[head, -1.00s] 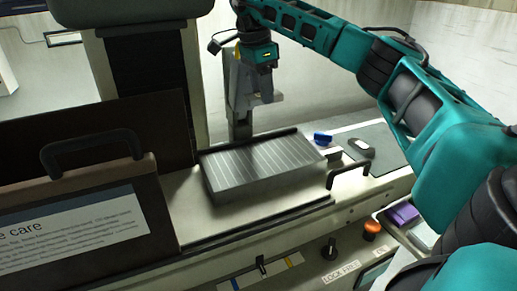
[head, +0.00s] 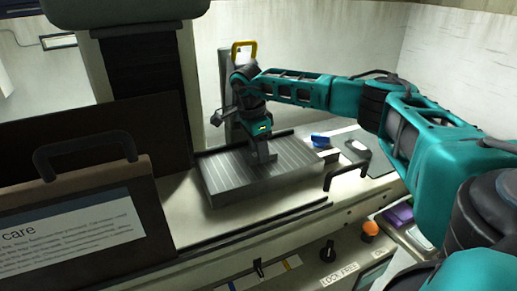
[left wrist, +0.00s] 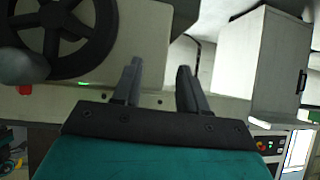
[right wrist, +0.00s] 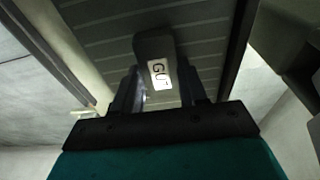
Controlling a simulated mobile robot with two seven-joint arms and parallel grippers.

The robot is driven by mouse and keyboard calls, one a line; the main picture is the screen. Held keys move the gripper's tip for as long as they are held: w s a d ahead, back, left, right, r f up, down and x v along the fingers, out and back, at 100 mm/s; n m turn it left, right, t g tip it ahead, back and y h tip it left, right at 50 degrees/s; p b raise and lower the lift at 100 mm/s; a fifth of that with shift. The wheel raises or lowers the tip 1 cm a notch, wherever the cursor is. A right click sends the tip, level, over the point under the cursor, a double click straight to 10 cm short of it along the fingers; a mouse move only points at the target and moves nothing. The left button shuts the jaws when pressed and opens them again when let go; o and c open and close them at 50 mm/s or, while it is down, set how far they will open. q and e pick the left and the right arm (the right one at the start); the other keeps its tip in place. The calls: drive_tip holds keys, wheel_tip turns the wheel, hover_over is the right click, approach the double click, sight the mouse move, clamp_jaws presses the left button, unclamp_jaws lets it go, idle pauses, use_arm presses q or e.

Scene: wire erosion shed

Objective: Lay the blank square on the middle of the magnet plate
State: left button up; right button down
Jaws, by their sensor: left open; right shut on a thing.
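The magnet plate (head: 292,178) is a grey block with light stripes, on the pale machine bed in the head view. Its striped top also fills the upper part of the right wrist view (right wrist: 95,30). My right gripper (head: 263,150) points down over the plate's middle. In the right wrist view it is shut on the blank (right wrist: 152,45), a dark grey block with a white label reading "GU". I cannot tell whether the blank touches the plate. My left gripper (left wrist: 160,68) is open and empty in the left wrist view; it is not in the head view.
A grey upright post with a yellow handle (head: 244,46) stands behind the plate. A blue object (head: 320,140) and a dark mat (head: 381,163) lie right of it. A black handle (head: 346,173) rises at the front edge.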

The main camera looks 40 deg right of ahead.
sight(253, 156)
drive_tip(key=c, duration=0.6)
unclamp_jaws()
drive_tip(key=shift+r, duration=0.2)
wheel_tip(253, 156, up, 12)
drive_tip(key=a, duration=0.1)
drive_tip(key=shift+w+a+f, duration=0.2)
drive_tip(key=shift+w+a, duration=0.05)
drive_tip(key=shift+a, duration=0.15)
